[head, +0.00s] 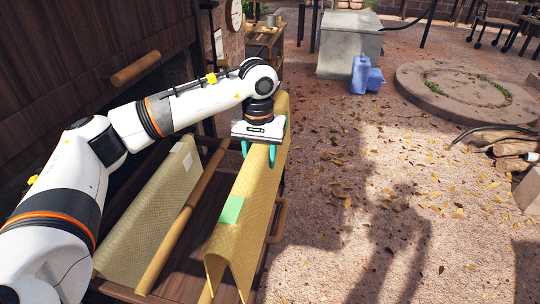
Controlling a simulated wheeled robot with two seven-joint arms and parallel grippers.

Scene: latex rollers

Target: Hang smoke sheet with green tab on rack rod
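The smoke sheet (254,184) is yellow and textured, folded over into a long tent shape, with a green tab (231,209) near its close end. My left gripper (259,151) is over the sheet's top fold toward the far end. Its teal fingers point down, apart, on either side of the fold; I cannot tell whether they press on it. No rod shows at the sheet's close end, so what bears it is hidden. A bare wooden rack rod (181,228) lies to its left. My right gripper is not in view.
Another yellow sheet (146,226) with a white tab (181,149) hangs left of the bare rod. A wooden handle (278,221) is right of the green-tab sheet. A dark wooden wall (60,50) with a handle bounds the left.

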